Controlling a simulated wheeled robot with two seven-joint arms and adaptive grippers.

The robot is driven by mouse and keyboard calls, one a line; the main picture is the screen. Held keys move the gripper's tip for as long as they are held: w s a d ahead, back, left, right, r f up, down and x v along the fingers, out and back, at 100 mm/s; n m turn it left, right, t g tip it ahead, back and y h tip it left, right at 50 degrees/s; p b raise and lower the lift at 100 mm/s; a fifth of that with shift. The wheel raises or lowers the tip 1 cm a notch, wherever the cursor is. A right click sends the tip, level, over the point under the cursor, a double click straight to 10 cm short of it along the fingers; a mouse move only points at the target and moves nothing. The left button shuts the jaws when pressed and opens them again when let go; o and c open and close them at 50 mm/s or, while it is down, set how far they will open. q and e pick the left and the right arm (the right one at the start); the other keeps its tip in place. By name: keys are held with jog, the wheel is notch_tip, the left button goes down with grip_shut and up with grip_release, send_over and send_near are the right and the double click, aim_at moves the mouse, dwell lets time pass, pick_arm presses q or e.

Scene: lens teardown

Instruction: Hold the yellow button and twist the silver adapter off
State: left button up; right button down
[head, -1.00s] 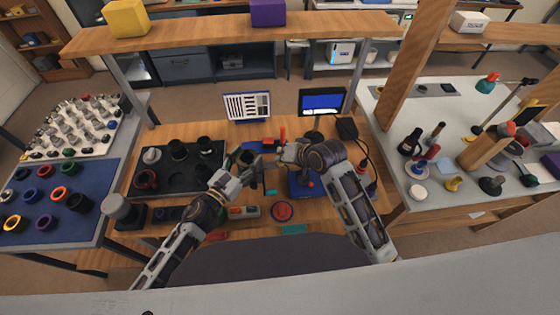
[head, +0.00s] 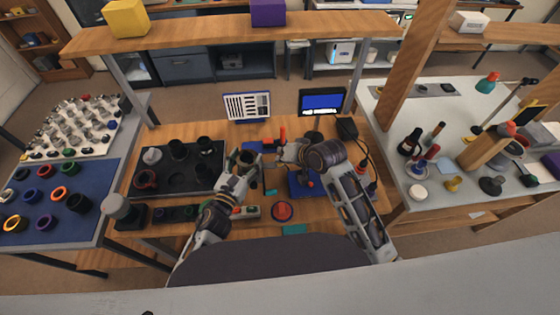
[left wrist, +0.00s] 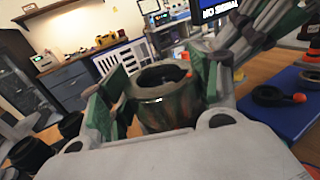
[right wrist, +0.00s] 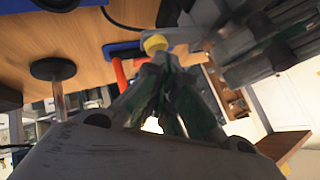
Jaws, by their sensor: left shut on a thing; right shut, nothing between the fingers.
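The silver adapter (left wrist: 165,105) is a shiny metal ring with a dark open centre, reflecting green and brown, in the left wrist view. My left gripper (left wrist: 163,90) is shut on it, a green-padded finger on each side. In the head view my left gripper (head: 242,163) is around the ring, whose dark opening shows left of the blue fixture. The yellow button (right wrist: 155,43) is a small round knob in the right wrist view. My right gripper (right wrist: 160,62) is shut and empty, its fingertips right at the button; I cannot tell whether they touch it. In the head view my right gripper (head: 283,153) hides the button.
A black tray (head: 180,185) with dark rings and lens parts lies to the left. A red round button (head: 282,211) sits at the front. A blue stand (head: 303,188) is under my right arm. A monitor (head: 322,101) and a label panel (head: 247,106) stand behind.

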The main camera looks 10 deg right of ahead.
pick_arm(q)
jog(key=o, duration=1.2)
jog(key=shift+c, duration=0.2)
jog(key=shift+d+r+m+h, duration=0.1)
jog(key=shift+d+m+h, duration=0.3)
jog(key=shift+h, duration=0.2)
jog(key=shift+w+d+r+m+g+h, duration=0.15)
jog(key=shift+m+g+h, duration=0.15)
jog(key=shift+g+h, duration=0.15)
jog(key=shift+d+m+g+h, duration=0.2)
jog(key=shift+m+g+h, duration=0.6)
jog(key=shift+h, duration=0.25)
jog(key=shift+a+m+g+h, duration=0.2)
jog(key=shift+m+g+h, duration=0.3)
jog(key=shift+g, duration=0.05)
jog(key=shift+a+f+m+g+h, duration=0.25)
jog(key=shift+a+m+g+h, duration=0.35)
jog(key=shift+a+g, duration=0.1)
